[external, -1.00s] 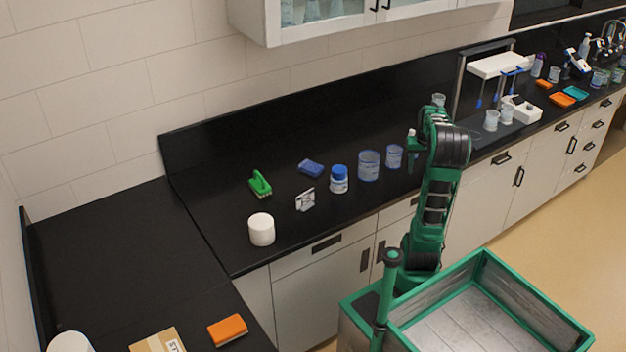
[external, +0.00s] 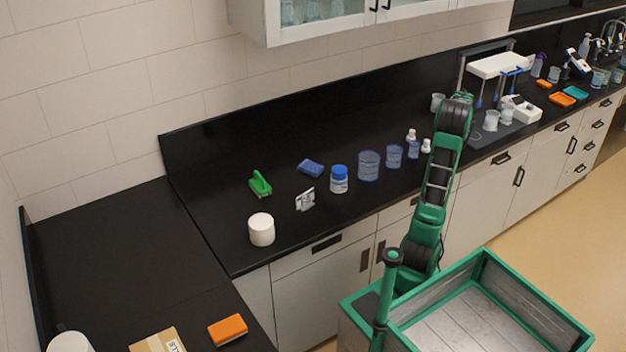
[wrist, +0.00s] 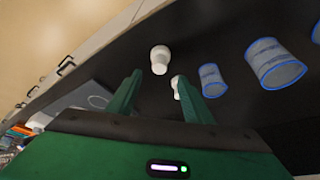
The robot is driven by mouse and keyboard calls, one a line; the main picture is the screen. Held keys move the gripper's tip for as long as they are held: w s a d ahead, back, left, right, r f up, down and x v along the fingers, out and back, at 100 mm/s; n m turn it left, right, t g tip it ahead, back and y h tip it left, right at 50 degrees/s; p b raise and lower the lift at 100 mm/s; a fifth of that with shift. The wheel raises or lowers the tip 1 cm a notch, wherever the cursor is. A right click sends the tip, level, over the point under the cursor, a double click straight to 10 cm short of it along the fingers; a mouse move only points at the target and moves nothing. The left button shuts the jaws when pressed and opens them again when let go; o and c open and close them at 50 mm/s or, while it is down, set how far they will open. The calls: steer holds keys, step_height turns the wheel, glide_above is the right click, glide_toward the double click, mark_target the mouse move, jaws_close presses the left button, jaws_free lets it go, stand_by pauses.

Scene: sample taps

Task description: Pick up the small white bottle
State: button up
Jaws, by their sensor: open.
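Two small white bottles stand upright on the black counter in the external view, one nearer the front edge (external: 426,146) and one a little behind it (external: 411,136). In the wrist view, the front bottle (wrist: 160,60) is seen just beyond and between my fingertips, and the other bottle (wrist: 176,86) is close to the right finger, which partly covers it. My gripper (wrist: 160,77) is open, with nothing between its fingers. In the external view my gripper is hidden behind my arm.
Blue-marked beakers (external: 368,166) (wrist: 272,65) and a blue-capped jar (external: 339,180) stand left of the bottles. A white stand (external: 497,66) is to the right. The counter's front edge is near the front bottle.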

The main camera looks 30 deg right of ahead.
steer(key=shift+x, duration=3.2)
jaws_close()
